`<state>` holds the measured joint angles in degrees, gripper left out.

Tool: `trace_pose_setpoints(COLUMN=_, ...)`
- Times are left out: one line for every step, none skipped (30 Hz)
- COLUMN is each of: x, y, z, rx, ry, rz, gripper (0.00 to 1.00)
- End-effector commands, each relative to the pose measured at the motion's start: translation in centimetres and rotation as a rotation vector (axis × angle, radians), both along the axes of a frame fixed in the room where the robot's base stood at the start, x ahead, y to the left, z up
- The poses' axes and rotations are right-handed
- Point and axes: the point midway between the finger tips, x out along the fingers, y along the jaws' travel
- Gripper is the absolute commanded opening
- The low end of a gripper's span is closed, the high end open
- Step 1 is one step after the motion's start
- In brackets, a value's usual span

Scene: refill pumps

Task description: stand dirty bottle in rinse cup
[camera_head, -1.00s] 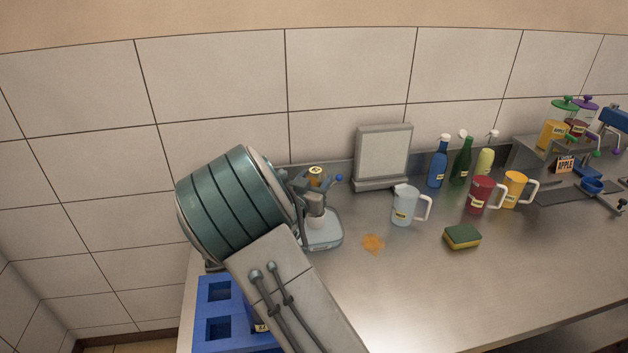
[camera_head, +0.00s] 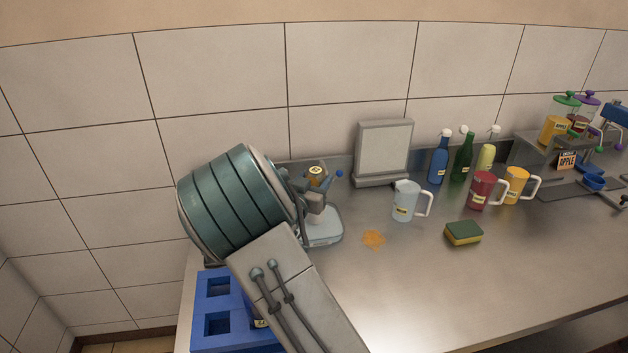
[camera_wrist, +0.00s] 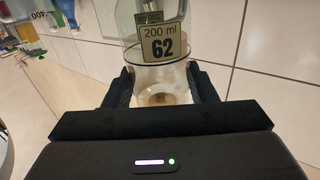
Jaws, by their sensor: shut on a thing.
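My gripper (camera_wrist: 162,95) is shut on a clear bottle (camera_wrist: 158,75) in the wrist view. The bottle carries a label reading "200 ml 62", has a dark line round it, and shows brownish residue inside. In the head view my gripper (camera_head: 314,203) is over the left end of the counter, above a pale grey tray (camera_head: 325,237). My arm and gripper hide much of this spot. I cannot clearly make out the rinse cup, nor whether the bottle touches anything below it.
A yellow-topped item (camera_head: 317,172) stands just behind my gripper. A blue rack (camera_head: 203,318) with square holes is at the front left. A pale jug (camera_head: 406,203), an orange spill (camera_head: 373,239) and a sponge (camera_head: 463,233) lie to the right. The front middle counter is clear.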

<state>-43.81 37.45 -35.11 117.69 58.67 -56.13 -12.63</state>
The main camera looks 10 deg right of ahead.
Motion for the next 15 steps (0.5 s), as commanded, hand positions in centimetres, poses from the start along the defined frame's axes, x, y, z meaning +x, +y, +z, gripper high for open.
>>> trace_pose_setpoints(x=0.01, y=-0.02, z=-0.08, rx=0.000, ry=-0.001, rz=0.000, gripper=0.25)
trace_pose_setpoints(x=0.01, y=-0.02, z=-0.13, rx=-0.001, ry=-0.001, rz=0.000, gripper=0.25)
trace_pose_setpoints(x=0.01, y=-0.02, z=-0.20, rx=-0.001, ry=-0.001, rz=0.000, gripper=0.25)
trace_pose_setpoints(x=0.01, y=-0.02, z=-0.25, rx=0.000, ry=-0.001, rz=0.000, gripper=0.25)
trace_pose_setpoints(x=0.01, y=-0.02, z=-0.30, rx=0.000, ry=-0.001, rz=0.000, gripper=0.25)
trace_pose_setpoints(x=0.01, y=-0.02, z=-0.36, rx=0.000, ry=-0.001, rz=0.000, gripper=0.25)
trace_pose_setpoints(x=0.02, y=-0.01, z=-0.40, rx=0.000, ry=-0.001, rz=0.000, gripper=0.25)
trace_pose_setpoints(x=0.02, y=-0.01, z=-0.45, rx=0.000, ry=-0.001, rz=0.000, gripper=0.25)
trace_pose_setpoints(x=0.02, y=-0.01, z=-0.51, rx=0.000, ry=-0.001, rz=0.000, gripper=0.25)
trace_pose_setpoints(x=0.01, y=0.00, z=-0.56, rx=-0.001, ry=-0.001, rz=0.000, gripper=0.25)
trace_pose_setpoints(x=0.01, y=0.00, z=-0.60, rx=0.000, ry=-0.001, rz=0.000, gripper=0.25)
trace_pose_setpoints(x=0.01, y=0.00, z=-0.66, rx=0.000, ry=-0.001, rz=0.000, gripper=0.25)
trace_pose_setpoints(x=0.01, y=0.00, z=-0.71, rx=0.000, ry=-0.001, rz=0.000, gripper=0.25)
trace_pose_setpoints(x=0.01, y=0.00, z=-0.76, rx=0.000, ry=-0.001, rz=0.000, gripper=0.25)
trace_pose_setpoints(x=0.01, y=0.00, z=-0.82, rx=-0.001, ry=-0.001, rz=0.000, gripper=0.25)
